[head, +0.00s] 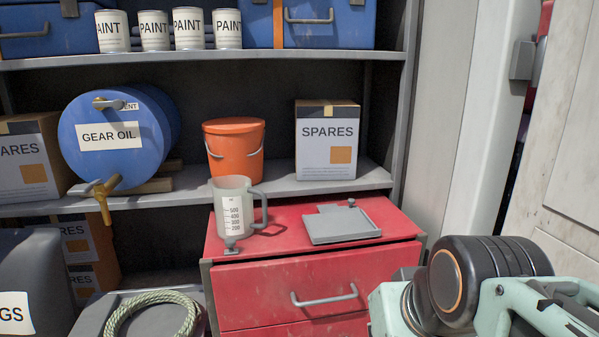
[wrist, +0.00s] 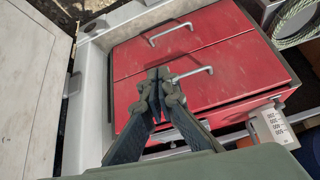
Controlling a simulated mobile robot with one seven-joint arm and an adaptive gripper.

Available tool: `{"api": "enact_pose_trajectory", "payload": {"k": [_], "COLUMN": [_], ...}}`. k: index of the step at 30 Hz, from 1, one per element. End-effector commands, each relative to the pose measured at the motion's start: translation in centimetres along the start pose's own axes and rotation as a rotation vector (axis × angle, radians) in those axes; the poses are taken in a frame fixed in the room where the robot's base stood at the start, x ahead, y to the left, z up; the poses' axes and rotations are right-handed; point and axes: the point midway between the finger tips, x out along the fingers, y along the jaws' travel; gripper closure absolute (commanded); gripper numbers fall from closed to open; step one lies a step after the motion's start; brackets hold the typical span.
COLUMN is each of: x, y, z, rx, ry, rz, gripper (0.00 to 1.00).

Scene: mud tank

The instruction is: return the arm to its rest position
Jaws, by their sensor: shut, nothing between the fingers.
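My arm (head: 480,285) shows in the head view at the lower right, in front of the right end of the red drawer cabinet (head: 262,283). The gripper itself is not visible in the head view. In the wrist view my gripper (wrist: 158,76) is shut and empty. Its dark fingers come together in front of the red cabinet (wrist: 228,52), which also shows there with its drawer handles. I cannot tell the exact gap between the fingers and the drawer fronts.
A measuring jug (head: 233,205) and a grey tray (head: 341,225) stand on the cabinet. Shelves behind hold an orange bucket (head: 233,150), a blue gear oil drum (head: 115,136) and a spares box (head: 327,140). Coiled rope (head: 152,314) lies at lower left. A pale panel (head: 555,150) stands at right.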

Motion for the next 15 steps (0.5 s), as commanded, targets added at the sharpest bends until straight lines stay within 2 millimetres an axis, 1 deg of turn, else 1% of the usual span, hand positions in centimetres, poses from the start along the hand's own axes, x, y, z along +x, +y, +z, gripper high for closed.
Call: {"api": "enact_pose_trajectory", "payload": {"k": [1,2,3,4,11,15], "x": [0.1,-0.1,-1.6,-2.8,-7.5,-10.5], "y": [0.9,1.3,1.4,1.3,1.0,0.8], "z": [2.5,4.0,3.8,2.8,-0.4,-2.4], "rx": [0.019,0.031,0.038,0.035,0.032,0.031], "ry": [-0.039,-0.07,-0.089,-0.087,-0.087,-0.087], "rz": [0.037,0.059,0.07,0.065,0.061,0.06], "gripper": [1.0,1.0,1.0,1.0,1.0,1.0]}}
